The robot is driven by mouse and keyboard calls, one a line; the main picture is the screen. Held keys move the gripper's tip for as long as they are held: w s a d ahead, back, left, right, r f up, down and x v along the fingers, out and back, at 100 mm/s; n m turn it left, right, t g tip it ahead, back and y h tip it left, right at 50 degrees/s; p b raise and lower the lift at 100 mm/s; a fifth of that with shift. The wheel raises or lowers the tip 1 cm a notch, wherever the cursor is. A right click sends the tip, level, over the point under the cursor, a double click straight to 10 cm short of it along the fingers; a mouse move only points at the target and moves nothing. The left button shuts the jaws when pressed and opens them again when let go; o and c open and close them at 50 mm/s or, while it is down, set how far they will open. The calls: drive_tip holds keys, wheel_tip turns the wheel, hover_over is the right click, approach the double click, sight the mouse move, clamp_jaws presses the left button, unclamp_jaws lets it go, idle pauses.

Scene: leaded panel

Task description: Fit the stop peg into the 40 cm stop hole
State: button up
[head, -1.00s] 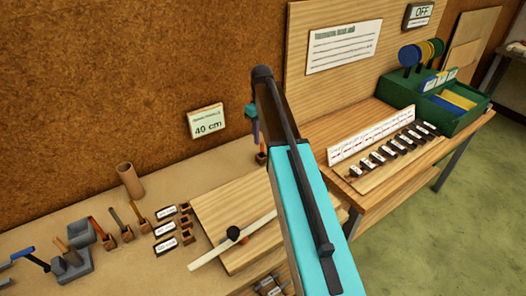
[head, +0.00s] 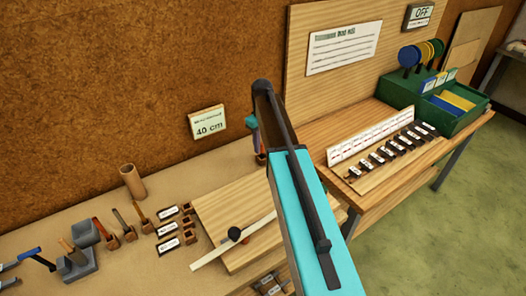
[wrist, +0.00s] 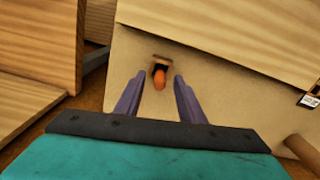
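My gripper (wrist: 157,95) is open in the wrist view, its two purple fingers apart with nothing between their tips. Just beyond the tips, an orange-topped peg-like piece (wrist: 159,77) stands at a small wooden holder (wrist: 161,60); I cannot tell for sure that it is the stop peg. In the head view my gripper (head: 254,138) is partly hidden by my arm, low over the bench. A sign reading 40 cm (head: 208,122) leans by the back wall. The wooden board (head: 215,205) carries a pale strip (head: 215,254) and black knob (head: 234,233). I cannot make out the stop holes.
Tools in small holders (head: 115,229) and a cardboard tube (head: 132,181) stand on the bench at left. Small labelled blocks (head: 167,229) sit beside the board. At right, a second table holds a row of dark pieces (head: 395,150) and a green bin (head: 440,105).

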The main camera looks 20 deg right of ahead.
drive_tip(key=shift+f, duration=0.8)
drive_tip(key=shift+c, duration=0.2)
clamp_jaws()
